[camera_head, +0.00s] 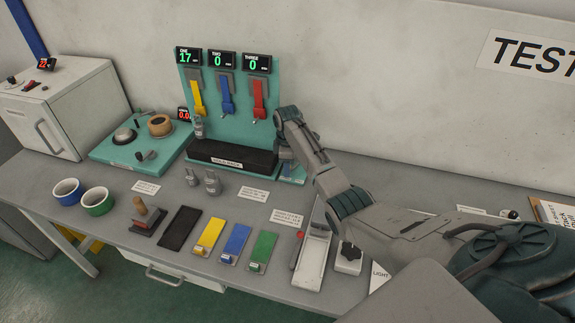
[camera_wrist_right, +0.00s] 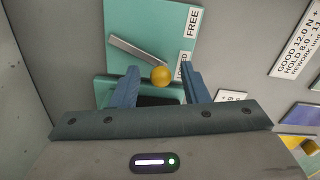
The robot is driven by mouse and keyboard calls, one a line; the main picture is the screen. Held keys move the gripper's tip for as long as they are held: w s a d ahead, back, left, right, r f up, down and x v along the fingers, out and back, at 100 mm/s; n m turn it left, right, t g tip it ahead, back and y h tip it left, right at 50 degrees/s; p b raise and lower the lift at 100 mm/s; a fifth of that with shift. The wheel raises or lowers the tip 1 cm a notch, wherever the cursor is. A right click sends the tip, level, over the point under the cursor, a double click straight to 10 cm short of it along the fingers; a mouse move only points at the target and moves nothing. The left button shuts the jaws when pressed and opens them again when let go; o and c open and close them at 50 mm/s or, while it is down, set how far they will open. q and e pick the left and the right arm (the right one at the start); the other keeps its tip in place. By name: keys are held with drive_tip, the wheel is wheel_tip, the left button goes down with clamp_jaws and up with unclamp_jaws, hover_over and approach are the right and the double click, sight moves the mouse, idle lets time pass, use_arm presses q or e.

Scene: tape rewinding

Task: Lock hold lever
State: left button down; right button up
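The hold lever (camera_wrist_right: 137,50) is a grey metal bar on a teal plate in the right wrist view, with a yellow ball knob (camera_wrist_right: 161,75) near its lower right end. A "FREE" label (camera_wrist_right: 192,22) is at the top right. A second label (camera_wrist_right: 183,66), partly hidden by a finger, is close to the knob. My right gripper (camera_wrist_right: 158,70) is open, its blue-grey fingers on either side of the knob with gaps showing. In the head view my right gripper (camera_head: 286,163) is at the right end of the teal station, and the lever is hidden there. My left gripper is not in view.
The teal station has a black hold rack (camera_head: 232,155) and yellow, blue and red straps under displays. Metal weights (camera_head: 211,182), coloured pads (camera_head: 235,243), a white device (camera_head: 312,258) and two cups (camera_head: 97,201) stand on the grey table. A wall is close behind.

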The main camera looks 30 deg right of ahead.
wheel_tip(320, 180, up, 11)
drive_tip(key=b, duration=0.3)
idle(0.6)
